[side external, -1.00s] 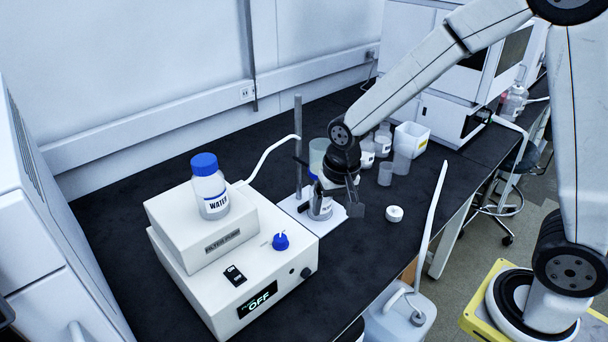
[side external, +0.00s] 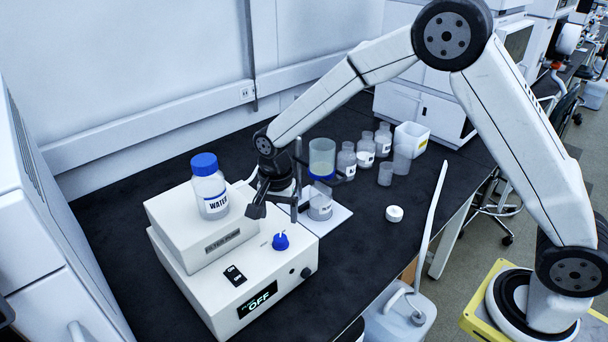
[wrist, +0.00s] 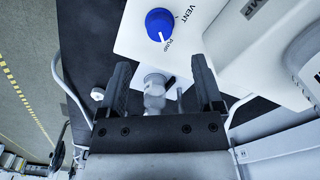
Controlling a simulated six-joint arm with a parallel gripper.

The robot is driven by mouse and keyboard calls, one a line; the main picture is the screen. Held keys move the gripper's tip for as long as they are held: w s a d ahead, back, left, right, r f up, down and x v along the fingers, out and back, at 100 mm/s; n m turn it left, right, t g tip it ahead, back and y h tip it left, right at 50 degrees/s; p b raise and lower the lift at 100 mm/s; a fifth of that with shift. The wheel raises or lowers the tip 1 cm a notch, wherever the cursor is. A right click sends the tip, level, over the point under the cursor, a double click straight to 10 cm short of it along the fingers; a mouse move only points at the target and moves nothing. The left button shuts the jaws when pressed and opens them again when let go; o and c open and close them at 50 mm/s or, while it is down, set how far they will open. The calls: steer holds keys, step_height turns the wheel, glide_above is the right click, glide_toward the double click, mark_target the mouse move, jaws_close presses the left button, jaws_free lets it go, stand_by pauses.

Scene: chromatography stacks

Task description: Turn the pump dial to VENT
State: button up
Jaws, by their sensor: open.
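The pump dial (side external: 281,241) is a small blue knob on top of the white pump box (side external: 215,290). In the wrist view the dial (wrist: 159,22) has a white pointer line aimed towards the PUMP label (wrist: 170,46); the VENT label (wrist: 184,15) is to its right. My gripper (side external: 257,210) hangs over the pump's back part, behind and left of the dial in the side view. In the wrist view my gripper (wrist: 162,72) has its fingers spread with nothing between them, and the dial lies beyond the fingertips. The pump display (side external: 258,299) reads OFF.
A blue-capped WATER bottle (side external: 209,187) stands on the raised pump block left of my gripper. A filter funnel (side external: 322,157) on a stand is close to the right. Several bottles, a white tub (side external: 411,138) and a white cap (side external: 394,214) are further right.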

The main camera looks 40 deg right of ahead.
mark_target(280, 238)
steer(key=shift+f, duration=3.7)
jaws_close()
